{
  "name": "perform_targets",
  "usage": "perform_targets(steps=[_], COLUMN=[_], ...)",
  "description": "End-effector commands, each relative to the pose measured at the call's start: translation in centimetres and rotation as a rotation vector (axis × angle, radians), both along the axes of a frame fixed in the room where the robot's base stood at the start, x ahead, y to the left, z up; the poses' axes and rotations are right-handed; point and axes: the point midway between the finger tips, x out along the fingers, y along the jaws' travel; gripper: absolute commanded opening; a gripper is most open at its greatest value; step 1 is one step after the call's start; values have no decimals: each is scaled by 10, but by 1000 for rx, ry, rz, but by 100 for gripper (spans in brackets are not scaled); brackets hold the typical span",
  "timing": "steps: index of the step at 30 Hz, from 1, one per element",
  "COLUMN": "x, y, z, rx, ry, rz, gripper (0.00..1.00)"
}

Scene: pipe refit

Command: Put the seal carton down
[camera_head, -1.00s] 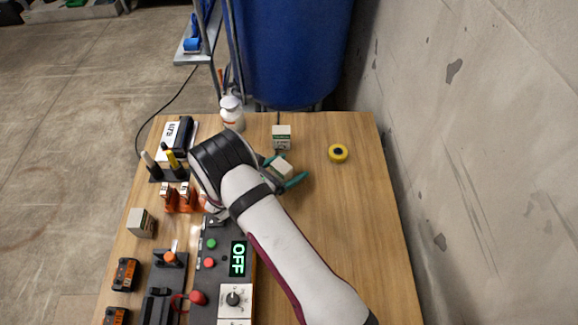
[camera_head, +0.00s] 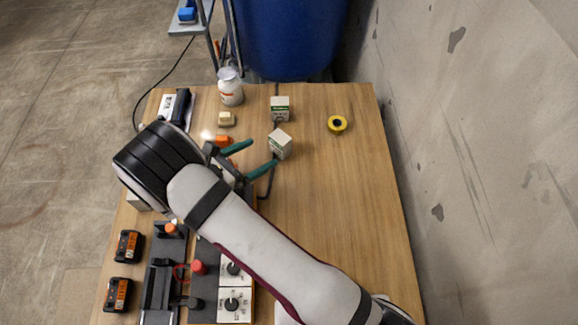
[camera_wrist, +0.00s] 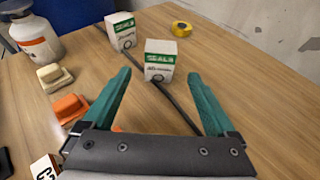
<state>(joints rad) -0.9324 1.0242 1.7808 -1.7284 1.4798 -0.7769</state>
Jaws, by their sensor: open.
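A white and green seal carton (camera_head: 280,144) stands upright on the wooden table, and it also shows in the wrist view (camera_wrist: 159,61). A second, similar seal carton (camera_head: 280,108) stands behind it, farther left in the wrist view (camera_wrist: 121,31). My gripper (camera_head: 252,158) is open and empty, its teal fingers apart. In the wrist view my fingertips (camera_wrist: 158,75) lie to either side of the nearer carton, which sits clear of them, just ahead. A dark cable or line on the table runs behind and beside the cartons.
A yellow tape roll (camera_head: 337,124) lies to the right. A white bottle (camera_head: 230,88), a cream block (camera_head: 226,119) and an orange part (camera_wrist: 70,108) stand to the left. A control box (camera_head: 233,285) is at the front.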

Motion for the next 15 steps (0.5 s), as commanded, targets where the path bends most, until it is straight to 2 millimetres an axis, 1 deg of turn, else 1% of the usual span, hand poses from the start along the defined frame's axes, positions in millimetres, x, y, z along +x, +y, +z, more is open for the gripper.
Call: perform_targets(steps=[2, 4, 5, 7, 8, 9, 11, 12, 14, 15], x=[0, -1, -3, -15, -26, -45, -78, -105, -147, -173], y=[-3, -17, -28, -69, -90, -116, -147, -163, -177, -179], z=[3, 15, 24, 56, 71, 89, 113, 126, 141, 149], rx=[10, 54, 90, 221, 289, 385, 529, 629, 779, 878], ry=[-4, -21, -36, -94, -129, -180, -265, -328, -431, -499], rz=[-16, -94, -154, -386, -515, -693, -966, -1158, -1457, -1651], gripper=[92, 92, 92, 92, 92, 92, 92, 92, 92, 92])
